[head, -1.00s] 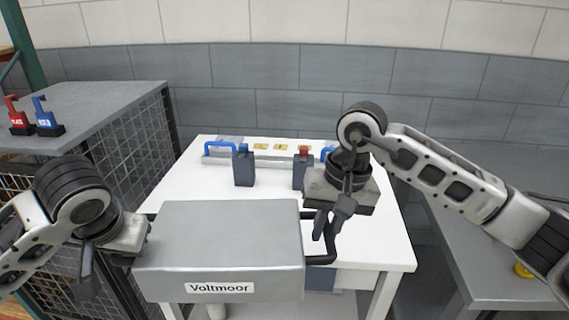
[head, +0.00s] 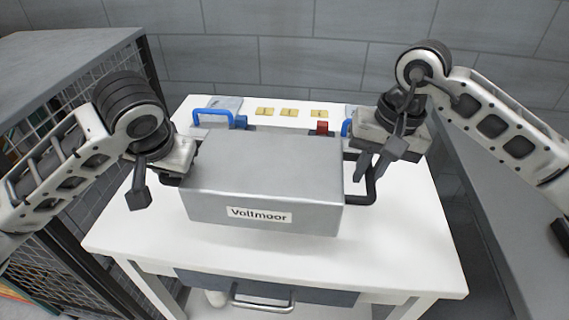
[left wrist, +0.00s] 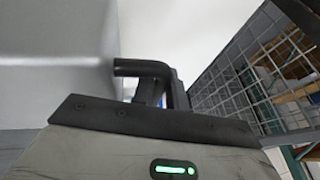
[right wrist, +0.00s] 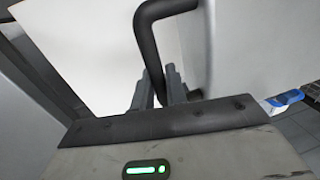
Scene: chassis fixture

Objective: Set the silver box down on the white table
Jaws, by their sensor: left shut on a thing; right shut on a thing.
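The silver box (head: 265,190), labelled "Voltmoor", is level over the white table (head: 400,240). I cannot tell if its underside touches the tabletop. My left gripper (head: 176,178) is shut on the black handle at the box's left end. That handle (left wrist: 145,68) shows in the left wrist view beside the box wall (left wrist: 55,35). My right gripper (head: 366,168) is shut on the black handle (head: 372,188) at the right end. In the right wrist view this handle (right wrist: 148,40) runs down between the fingers. The table under the box is hidden.
Behind the box, blue handles (head: 212,114), a red-topped block (head: 322,128) and several yellow pads (head: 290,112) are on the table's back part. A mesh-sided grey cabinet (head: 70,60) stands left. The table's front strip is clear above a drawer (head: 262,290).

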